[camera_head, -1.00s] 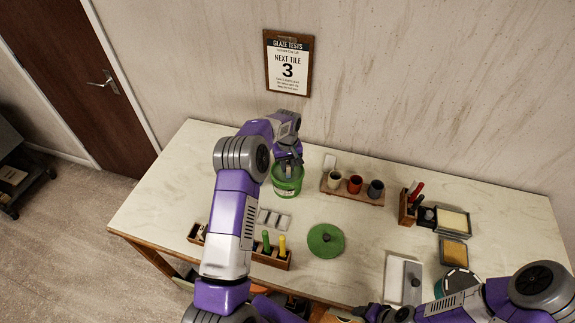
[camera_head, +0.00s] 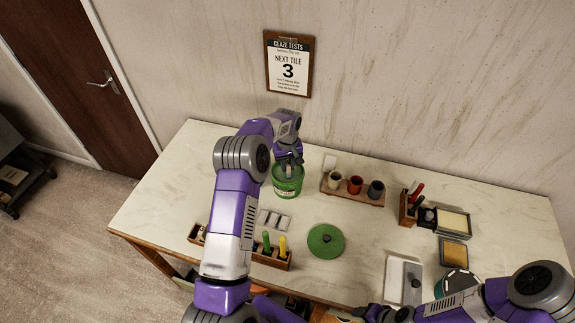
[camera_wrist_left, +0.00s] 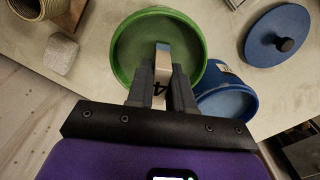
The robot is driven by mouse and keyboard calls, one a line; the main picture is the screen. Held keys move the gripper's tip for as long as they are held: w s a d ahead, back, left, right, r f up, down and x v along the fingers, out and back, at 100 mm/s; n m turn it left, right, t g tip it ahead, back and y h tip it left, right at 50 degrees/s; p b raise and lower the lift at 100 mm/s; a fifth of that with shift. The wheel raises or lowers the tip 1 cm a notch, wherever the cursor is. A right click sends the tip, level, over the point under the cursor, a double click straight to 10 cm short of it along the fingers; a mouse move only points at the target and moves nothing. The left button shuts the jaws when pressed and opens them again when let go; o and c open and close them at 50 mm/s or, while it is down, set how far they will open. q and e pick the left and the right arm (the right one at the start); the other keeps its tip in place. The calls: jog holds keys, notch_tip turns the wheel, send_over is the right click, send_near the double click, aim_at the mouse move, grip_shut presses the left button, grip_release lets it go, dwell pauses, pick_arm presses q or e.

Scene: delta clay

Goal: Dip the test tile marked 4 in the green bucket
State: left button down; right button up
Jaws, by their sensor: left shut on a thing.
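The green bucket (camera_head: 287,182) stands open on the table, beyond my left arm. My left gripper (camera_head: 289,161) points down over its mouth. In the left wrist view, my left gripper (camera_wrist_left: 162,76) is shut on a pale tile marked 4 (camera_wrist_left: 161,60). The tile's far end lies over the inside of the green bucket (camera_wrist_left: 123,62). I cannot tell whether the tile touches the glaze. My right gripper (camera_head: 372,313) is at the bottom edge, partly cut off, and its jaws are not clear.
A blue bucket (camera_wrist_left: 227,104) stands against the green one, with a blue lid (camera_wrist_left: 262,37) nearby. A green lid (camera_head: 326,241) lies on the table. A cup rack (camera_head: 352,190) stands right of the bucket. The wall sign (camera_head: 288,66) reads "Next tile 3".

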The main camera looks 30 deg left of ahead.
pick_arm(q)
jog(key=shift+w+a+r+p, duration=0.1)
jog(key=shift+r+p, duration=0.15)
jog(key=shift+r, duration=0.25)
jog(key=shift+w+a+r+p, duration=0.1)
jog(key=shift+r+p, duration=0.15)
jog(key=shift+r, duration=0.2)
jog(key=shift+d+r+p, duration=0.15)
jog(key=shift+r+p, duration=0.4)
jog(key=shift+r, duration=0.9)
jog(key=shift+r+p, duration=1.15)
jog(key=shift+r, duration=0.4)
jog(key=shift+s+f, duration=0.1)
jog(key=shift+f, duration=0.05)
